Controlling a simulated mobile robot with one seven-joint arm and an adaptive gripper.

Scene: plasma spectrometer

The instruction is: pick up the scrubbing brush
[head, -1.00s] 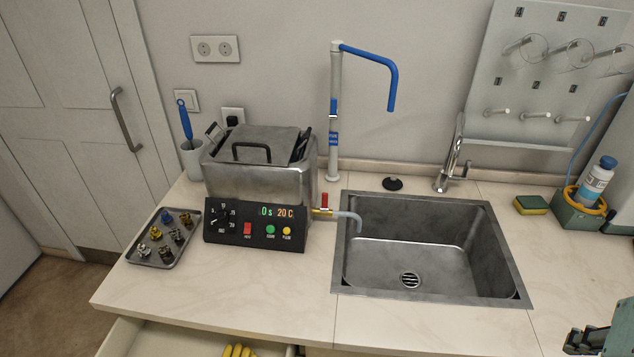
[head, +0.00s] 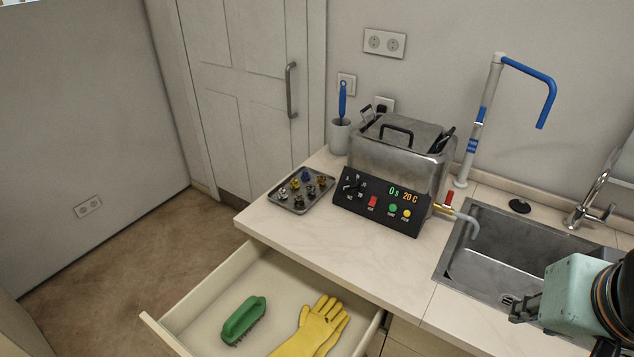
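A green scrubbing brush (head: 242,320) with dark bristles lies in the open drawer (head: 180,312) below the counter, towards its left side. Yellow rubber gloves (head: 313,329) lie in the same drawer, to the right of the brush and apart from it. My gripper (head: 522,308) shows only partly as dark finger parts at the lower right, over the front edge of the sink and well to the right of the drawer. Its opening is too small and dark to make out.
A metal tray (head: 277,200) of small parts and an ultrasonic bath (head: 395,160) stand on the counter (head: 300,230) above the drawer. A cup (head: 340,137) holding a blue-handled brush stands behind. The sink (head: 480,255) and its faucet (head: 590,205) are at right. Floor left of the drawer is clear.

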